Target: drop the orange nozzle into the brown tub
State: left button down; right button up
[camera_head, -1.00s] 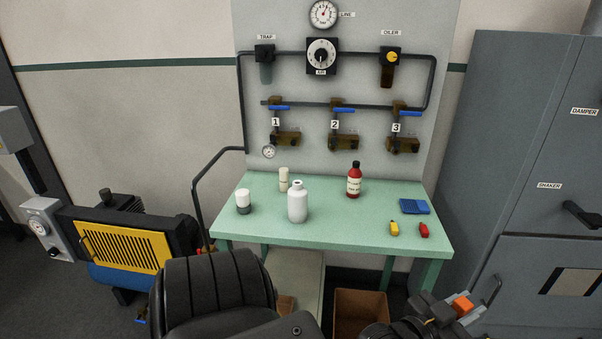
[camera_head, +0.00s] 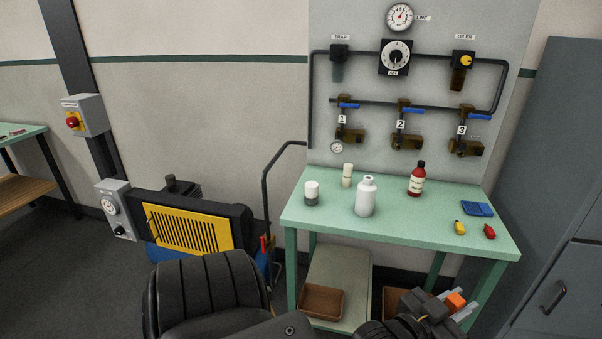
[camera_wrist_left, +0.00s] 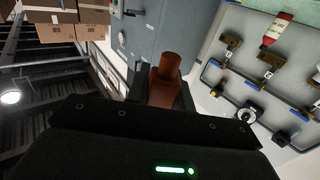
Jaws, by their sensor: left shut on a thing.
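The orange nozzle (camera_head: 455,301) is at the lower right of the head view, between the fingers of my left gripper (camera_head: 458,305). My left gripper is shut on it, in front of the green table's right side. In the left wrist view the nozzle (camera_wrist_left: 166,82) looks dark orange-brown and stands out beyond the black gripper body. A brown tub (camera_head: 322,302) sits on the low shelf under the table, to the left of the gripper and apart from it. My right gripper is out of view.
The green table (camera_head: 400,230) holds white containers, a red bottle (camera_head: 417,180) and small coloured items. A brown box (camera_head: 394,298) under the table is partly hidden by my arm. A yellow-grilled compressor (camera_head: 190,230) stands left; a grey cabinet (camera_head: 560,180) stands right.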

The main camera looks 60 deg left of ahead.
aim_at(317, 306)
jog(key=u, duration=1.05)
